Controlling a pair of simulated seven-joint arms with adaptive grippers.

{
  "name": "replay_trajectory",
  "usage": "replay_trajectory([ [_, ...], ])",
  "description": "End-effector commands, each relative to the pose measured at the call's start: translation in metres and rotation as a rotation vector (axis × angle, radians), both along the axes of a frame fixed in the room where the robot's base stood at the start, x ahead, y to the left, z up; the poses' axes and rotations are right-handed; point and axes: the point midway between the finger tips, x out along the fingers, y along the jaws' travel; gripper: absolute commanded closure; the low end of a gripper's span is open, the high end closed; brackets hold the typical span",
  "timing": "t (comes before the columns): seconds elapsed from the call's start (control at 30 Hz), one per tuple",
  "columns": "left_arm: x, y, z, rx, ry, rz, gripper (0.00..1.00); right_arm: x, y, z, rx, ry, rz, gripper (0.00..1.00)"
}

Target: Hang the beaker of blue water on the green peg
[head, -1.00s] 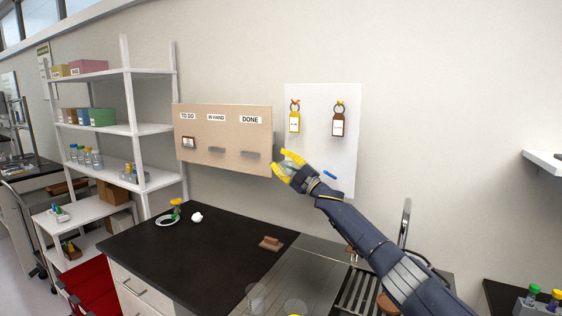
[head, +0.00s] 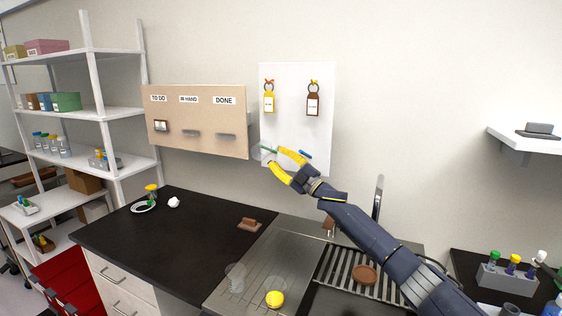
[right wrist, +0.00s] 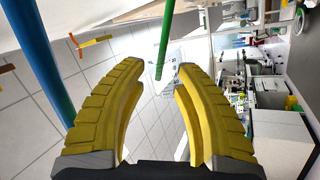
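The green peg (head: 268,150) sticks out of the white board (head: 325,85) low on its left side; it also shows in the right wrist view (right wrist: 165,40). A clear vessel (head: 262,156), seemingly the beaker, is faint at this peg. Its printed marks (right wrist: 172,62) show beyond my fingertips in the right wrist view. Blue water cannot be made out, nor whether the peg bears the beaker. My right gripper (head: 275,157) has its yellow fingers apart beside the peg, with a clear gap between them in the right wrist view (right wrist: 160,68). My left gripper is out of view.
A blue peg (head: 305,154) is right of the green one. Yellow (head: 269,102) and brown (head: 313,104) tagged items hang above. A tan label board (head: 200,150) stands left. Clear vessels (head: 235,278) and a yellow item (head: 275,299) are on the steel counter below.

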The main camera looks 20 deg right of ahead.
Motion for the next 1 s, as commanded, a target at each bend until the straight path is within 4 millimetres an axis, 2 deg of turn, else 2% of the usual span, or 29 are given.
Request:
replay_trajectory([
  [0.2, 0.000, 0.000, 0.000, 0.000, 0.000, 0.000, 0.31, -0.008, -0.004, -0.004, -0.001, 0.000, 0.001, 0.69],
  [0.47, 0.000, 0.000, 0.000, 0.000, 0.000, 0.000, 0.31, -0.008, -0.004, -0.004, 0.000, -0.001, 0.001, 0.68],
  [0.63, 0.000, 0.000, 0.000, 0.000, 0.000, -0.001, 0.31, -0.012, 0.004, -0.002, 0.020, -0.007, 0.033, 0.88],
  [0.73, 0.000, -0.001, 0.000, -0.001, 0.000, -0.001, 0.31, -0.018, 0.018, 0.004, 0.059, -0.020, 0.095, 1.00],
  [0.83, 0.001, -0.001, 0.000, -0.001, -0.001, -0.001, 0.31, -0.030, 0.038, 0.016, 0.127, -0.043, 0.189, 1.00],
  [1.0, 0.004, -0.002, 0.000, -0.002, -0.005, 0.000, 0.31, -0.049, 0.049, 0.065, 0.298, -0.105, 0.315, 1.00],
])
